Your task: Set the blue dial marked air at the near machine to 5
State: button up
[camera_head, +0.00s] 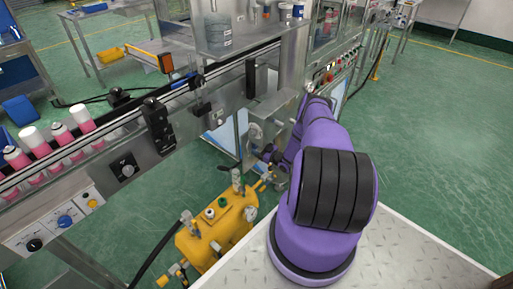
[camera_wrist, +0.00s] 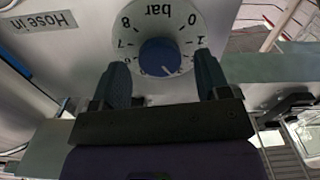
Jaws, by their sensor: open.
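In the wrist view a round white dial plate with a blue knob (camera_wrist: 159,56) is straight ahead. Its scale appears upside down, with "bar", 0 and 1 to the right and 7 and 8 to the left. A light mark shows on the knob's lower edge, slightly right of centre. The lower part of the scale is partly hidden, so the exact setting cannot be read. My gripper (camera_wrist: 160,74) is open, one dark finger on each side below the knob. I cannot tell whether they touch it. In the head view my arm mostly hides this place.
In the head view, a yellow tank (camera_head: 217,225) with fittings stands near my arm. A conveyor with pink-and-white cans (camera_head: 62,134) runs at left, above a panel with another blue knob (camera_head: 65,221). Green floor at right is clear.

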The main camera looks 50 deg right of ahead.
jog(key=shift+w, duration=0.9)
jog(key=shift+a, duration=0.1)
jog(key=c, duration=0.9)
jog(key=shift+m, duration=0.5)
jog(key=m, duration=0.5)
jog(key=shift+m, duration=0.4)
jog(key=m, duration=0.6)
jog(key=shift+f, duration=0.1)
jog(key=shift+s+m, duration=0.1)
jog(key=shift+m, duration=0.3)
